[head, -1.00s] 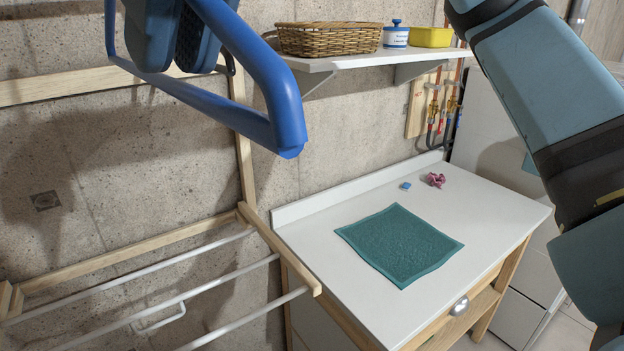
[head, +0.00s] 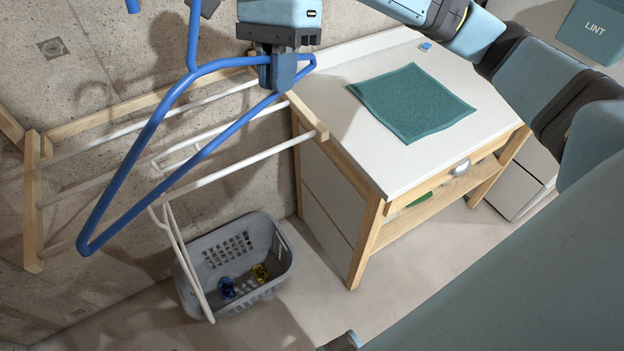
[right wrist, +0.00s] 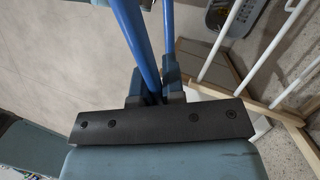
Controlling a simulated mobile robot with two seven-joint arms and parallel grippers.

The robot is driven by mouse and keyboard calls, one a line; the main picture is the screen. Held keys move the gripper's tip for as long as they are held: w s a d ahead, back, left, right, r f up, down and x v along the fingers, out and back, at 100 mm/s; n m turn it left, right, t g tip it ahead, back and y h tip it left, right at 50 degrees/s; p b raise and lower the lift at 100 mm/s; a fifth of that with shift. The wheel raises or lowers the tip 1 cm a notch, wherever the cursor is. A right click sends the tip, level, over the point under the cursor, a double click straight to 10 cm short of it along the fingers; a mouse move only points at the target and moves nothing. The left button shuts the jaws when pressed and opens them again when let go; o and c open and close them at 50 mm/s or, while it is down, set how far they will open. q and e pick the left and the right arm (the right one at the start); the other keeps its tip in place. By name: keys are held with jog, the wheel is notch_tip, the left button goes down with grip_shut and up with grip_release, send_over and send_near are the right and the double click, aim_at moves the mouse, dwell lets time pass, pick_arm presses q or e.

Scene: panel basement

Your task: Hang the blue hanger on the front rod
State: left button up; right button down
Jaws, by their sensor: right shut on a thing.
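The blue hanger (head: 152,128) is a large triangular loop tilted across the head view, with its hook side running up toward the top edge. My right gripper (head: 284,76) is shut on it near its right corner. The right wrist view also shows the hanger (right wrist: 143,50) between the fingers (right wrist: 154,92). The front rod (head: 245,164) is the nearest white rod of the wooden drying rack. The hanger crosses in front of the rods in the picture; I see no contact with the front rod. My left gripper is not in view.
A grey basket (head: 283,262) stands on the floor below the rack. A white looped piece (head: 183,258) hangs down in front of it. The white-topped cabinet (head: 400,170) with a green cloth (head: 412,104) adjoins the rack at right. A concrete wall is behind.

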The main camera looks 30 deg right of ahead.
jog(key=w+d+f+n+h, duration=0.1)
jog(key=w+d+f+n, duration=0.1)
jog(key=w+f+n, duration=0.1)
jog(key=w+d+f+n+h, duration=0.2)
jog(key=w+f+n, duration=0.1)
jog(key=f+n, duration=0.3)
jog(key=w+d+f+n+h, duration=0.2)
jog(key=f+n, duration=0.3)
jog(key=f, duration=0.3)
jog(key=shift+w+g, duration=0.4)
jog(key=shift+w, duration=0.1)
jog(key=shift+s, duration=0.1)
